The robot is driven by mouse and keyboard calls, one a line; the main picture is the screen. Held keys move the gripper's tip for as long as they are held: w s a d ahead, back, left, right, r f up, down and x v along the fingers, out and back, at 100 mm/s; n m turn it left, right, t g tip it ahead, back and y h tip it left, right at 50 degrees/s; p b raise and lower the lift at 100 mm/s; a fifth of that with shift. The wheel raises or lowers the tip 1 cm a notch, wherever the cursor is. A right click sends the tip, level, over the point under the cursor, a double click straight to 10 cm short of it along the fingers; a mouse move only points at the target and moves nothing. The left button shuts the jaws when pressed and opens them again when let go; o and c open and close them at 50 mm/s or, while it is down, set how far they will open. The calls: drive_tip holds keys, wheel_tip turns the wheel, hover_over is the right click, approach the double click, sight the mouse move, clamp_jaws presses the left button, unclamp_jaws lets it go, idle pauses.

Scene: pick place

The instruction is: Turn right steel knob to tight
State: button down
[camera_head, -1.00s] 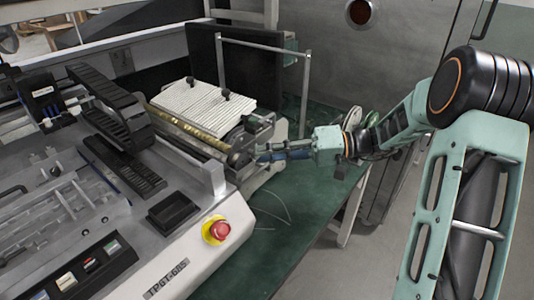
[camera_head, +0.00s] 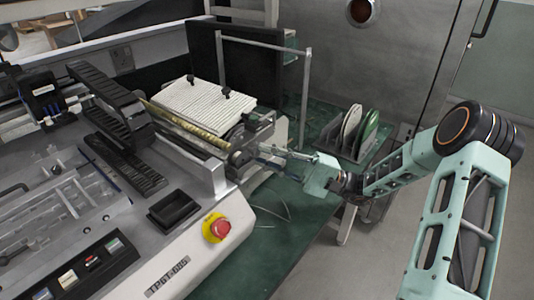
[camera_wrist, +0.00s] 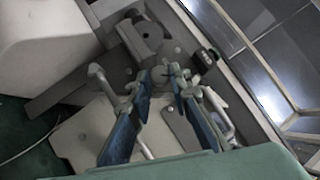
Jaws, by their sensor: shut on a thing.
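The steel knob (camera_wrist: 160,74) is a small grey part at the end of the machine's side mechanism, seen between my fingertips in the wrist view. My gripper (camera_wrist: 161,80) is shut on it, with the blue-padded fingers on either side. In the head view my gripper (camera_head: 262,158) reaches in from the right to the mechanism's right end (camera_head: 240,154). The fingers partly hide the knob there, and its turn angle cannot be told.
A grey machine with a red stop button (camera_head: 219,227) fills the left. White slatted plates (camera_head: 205,105) lie behind the mechanism. A rack of discs (camera_head: 352,132) stands on the green table (camera_head: 265,250) behind my arm. A thin metal frame (camera_head: 305,95) rises behind.

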drive_tip(key=shift+m+t, duration=0.6)
drive_tip(key=shift+m, duration=0.2)
drive_tip(key=c, duration=1.8)
unclamp_jaws()
drive_tip(key=shift+o, duration=0.2)
drive_tip(key=shift+f, duration=0.1)
drive_tip(key=v, duration=1.2)
drive_tip(key=shift+f, duration=0.15)
